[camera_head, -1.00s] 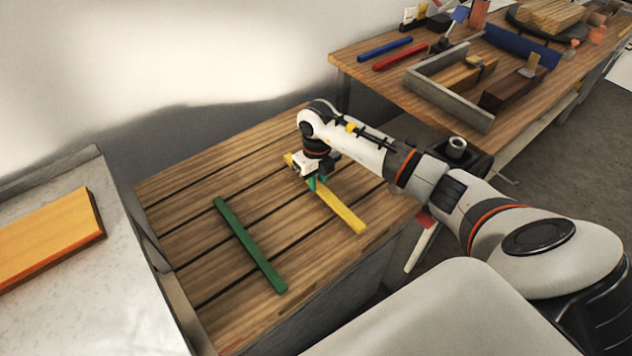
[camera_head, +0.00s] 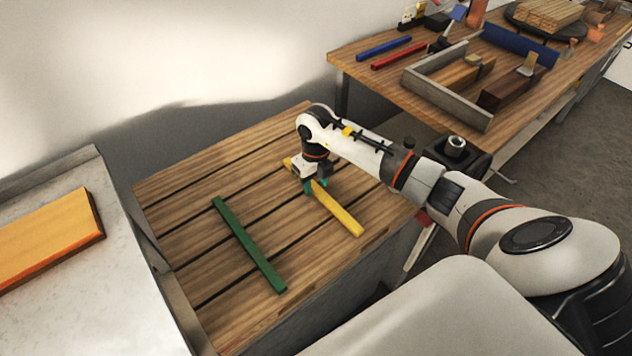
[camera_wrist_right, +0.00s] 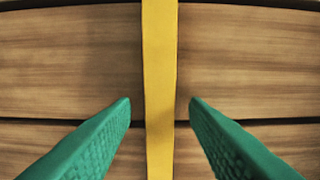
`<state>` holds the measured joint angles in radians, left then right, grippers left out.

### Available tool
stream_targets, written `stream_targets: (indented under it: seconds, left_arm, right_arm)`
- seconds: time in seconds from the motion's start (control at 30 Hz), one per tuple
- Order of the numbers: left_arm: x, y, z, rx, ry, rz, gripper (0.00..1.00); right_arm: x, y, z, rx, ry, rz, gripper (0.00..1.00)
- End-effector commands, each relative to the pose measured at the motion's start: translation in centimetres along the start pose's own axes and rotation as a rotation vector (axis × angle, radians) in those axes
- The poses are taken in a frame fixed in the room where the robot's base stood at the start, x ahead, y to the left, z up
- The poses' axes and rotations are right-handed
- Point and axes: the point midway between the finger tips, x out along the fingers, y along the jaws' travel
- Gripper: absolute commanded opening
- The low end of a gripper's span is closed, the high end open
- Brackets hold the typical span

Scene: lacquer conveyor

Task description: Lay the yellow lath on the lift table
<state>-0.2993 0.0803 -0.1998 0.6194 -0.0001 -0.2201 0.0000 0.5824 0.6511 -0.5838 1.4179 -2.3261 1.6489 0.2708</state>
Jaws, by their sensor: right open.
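The yellow lath (camera_head: 342,217) lies on the slatted wooden table top (camera_head: 190,180), to the right of a green lath (camera_head: 248,244). My right gripper (camera_head: 316,188) is over the yellow lath, pointing down, and hides part of it. In the right wrist view the yellow lath (camera_wrist_right: 160,80) runs between the two green fingertips of my right gripper (camera_wrist_right: 160,103). The fingers are apart, with a gap on each side of the lath. My left gripper is not in view.
A pale surface with an orange-edged board (camera_head: 48,238) is at the left. A workbench (camera_head: 360,72) at the back right holds a blue lath (camera_head: 384,49), a red lath (camera_head: 398,56) and a grey frame (camera_head: 445,103). The table top left of the green lath is clear.

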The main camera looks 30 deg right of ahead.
Motion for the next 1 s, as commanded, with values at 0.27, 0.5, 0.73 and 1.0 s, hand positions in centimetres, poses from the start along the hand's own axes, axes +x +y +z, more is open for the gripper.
stream_targets:
  seconds: [0.27,0.5,0.73,1.0]
  left_arm:
    - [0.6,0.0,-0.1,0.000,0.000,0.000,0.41]
    - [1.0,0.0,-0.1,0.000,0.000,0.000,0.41]
    - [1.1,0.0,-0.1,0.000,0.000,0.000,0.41]
    - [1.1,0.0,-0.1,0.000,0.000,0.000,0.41]
  right_arm:
    - [-5.5,0.1,-0.2,-0.001,0.008,0.002,0.41]
    - [-9.9,0.1,-0.1,0.000,0.005,0.003,0.41]
    - [-11.7,0.0,0.0,-0.001,0.002,0.001,0.41]
    - [-11.8,0.0,0.0,0.000,0.001,0.001,0.41]
